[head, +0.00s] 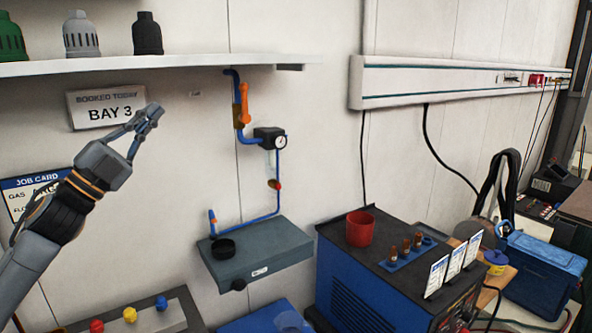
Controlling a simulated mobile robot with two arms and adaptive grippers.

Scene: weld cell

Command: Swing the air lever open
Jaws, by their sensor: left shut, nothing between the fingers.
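The orange air lever (244,104) is on the blue air pipe (229,80) on the wall, just below the shelf. Its handle stands roughly upright, along the pipe. A black regulator with a round gauge (280,141) sits below and right of it. My left gripper (153,114) is in front of the Bay 3 sign, left of the lever and apart from it. Its fingers are shut with nothing between them. My right gripper is not in view.
A white shelf (150,65) with several torch nozzles overhangs the pipe. The Bay 3 sign (105,107) is behind my left gripper. A grey box (255,255) is on the wall below. A blue welder (350,285) with a red cup (360,229) stands at lower right.

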